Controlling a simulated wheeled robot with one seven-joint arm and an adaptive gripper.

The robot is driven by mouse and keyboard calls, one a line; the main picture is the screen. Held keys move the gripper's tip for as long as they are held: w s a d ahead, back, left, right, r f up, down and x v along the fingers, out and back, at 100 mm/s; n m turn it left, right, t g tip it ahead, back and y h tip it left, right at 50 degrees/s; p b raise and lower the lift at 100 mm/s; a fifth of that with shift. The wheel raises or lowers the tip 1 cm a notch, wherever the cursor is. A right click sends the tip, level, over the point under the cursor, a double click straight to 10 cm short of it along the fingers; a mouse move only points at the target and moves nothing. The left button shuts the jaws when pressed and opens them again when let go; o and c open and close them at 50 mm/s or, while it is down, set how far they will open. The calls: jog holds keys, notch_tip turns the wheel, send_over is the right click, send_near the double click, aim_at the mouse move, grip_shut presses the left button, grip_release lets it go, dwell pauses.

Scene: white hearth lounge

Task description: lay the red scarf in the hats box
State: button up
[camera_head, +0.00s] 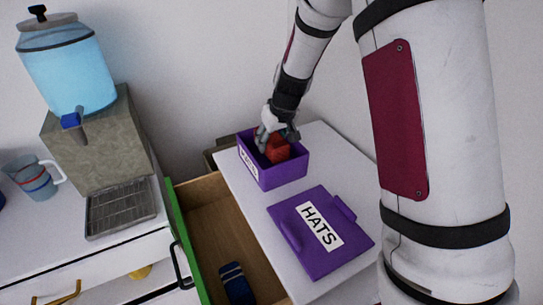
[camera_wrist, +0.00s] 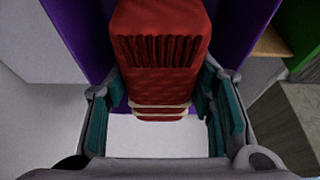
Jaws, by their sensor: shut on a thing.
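The red scarf (camera_head: 277,149) is a folded red bundle with pale bands, and it also shows in the wrist view (camera_wrist: 163,50). My gripper (camera_head: 275,135) is shut on the scarf, with a teal-padded finger on each side of it in the wrist view (camera_wrist: 160,115). The scarf is at the opening of the purple hats box (camera_head: 284,173), within its walls in the head view. Whether it touches the box floor I cannot tell. The purple lid (camera_head: 290,237) marked HATS lies flat on the white surface, in front of the box and apart from it.
The white top (camera_head: 335,143) has bare room around the box and lid. To the left is an open wooden drawer (camera_head: 212,225) with a dark blue folded item (camera_head: 236,284).

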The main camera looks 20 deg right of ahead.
jog(key=shift+f, duration=2.6)
jog(key=shift+f, duration=0.15)
jog(key=o, duration=1.2)
